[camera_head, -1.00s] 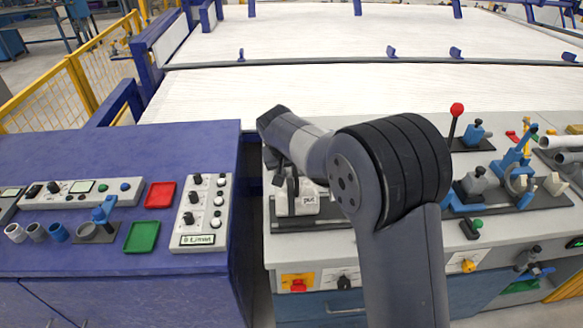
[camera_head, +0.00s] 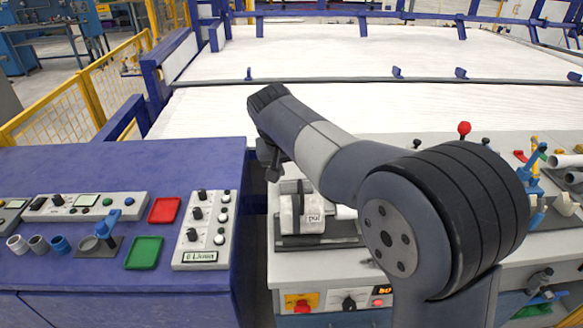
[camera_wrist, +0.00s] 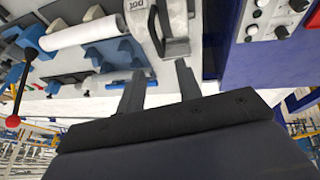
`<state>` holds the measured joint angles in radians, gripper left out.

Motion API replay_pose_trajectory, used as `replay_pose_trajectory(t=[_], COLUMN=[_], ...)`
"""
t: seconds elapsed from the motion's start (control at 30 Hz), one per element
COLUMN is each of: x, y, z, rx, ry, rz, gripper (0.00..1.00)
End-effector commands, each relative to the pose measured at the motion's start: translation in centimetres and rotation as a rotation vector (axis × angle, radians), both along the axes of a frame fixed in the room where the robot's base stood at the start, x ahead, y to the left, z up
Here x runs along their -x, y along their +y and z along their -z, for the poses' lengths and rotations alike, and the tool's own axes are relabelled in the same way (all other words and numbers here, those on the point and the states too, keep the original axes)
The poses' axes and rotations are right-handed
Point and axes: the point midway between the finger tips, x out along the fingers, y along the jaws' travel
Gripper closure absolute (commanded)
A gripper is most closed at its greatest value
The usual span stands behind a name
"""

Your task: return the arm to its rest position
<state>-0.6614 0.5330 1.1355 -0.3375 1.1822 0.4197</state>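My arm reaches over the grey console. My gripper (camera_head: 270,165) hangs above and slightly left of a white clamp block (camera_head: 312,216), apart from it. In the wrist view my gripper's two fingers (camera_wrist: 158,70) are spread with nothing between them, so it is open and empty. The white block (camera_wrist: 150,22) with dark lettering lies beyond the fingertips in that view. A white pipe (camera_wrist: 92,32) lies beside the block on blue supports (camera_wrist: 112,52). In the head view my arm hides most of that pipe.
A blue cabinet (camera_head: 110,170) on the left carries a button box (camera_head: 203,230), red tray (camera_head: 164,210), green tray (camera_head: 143,252) and several small rings. A red-knobbed lever (camera_head: 464,129) stands right of my arm. A wide white bed (camera_head: 330,105) lies behind, clear.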

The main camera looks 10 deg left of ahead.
Motion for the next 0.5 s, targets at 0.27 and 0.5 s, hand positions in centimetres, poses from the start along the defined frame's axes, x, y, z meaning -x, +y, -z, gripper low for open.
replay_pose_trajectory(t=[0.27, 0.5], x=[-0.5, -2.2], y=[-0.1, -0.5], z=[1.0, 4.8], rx=[0.002, 0.005], ry=[0.001, 0.004], rz=[0.001, 0.003], gripper=[0.67, 0.67])
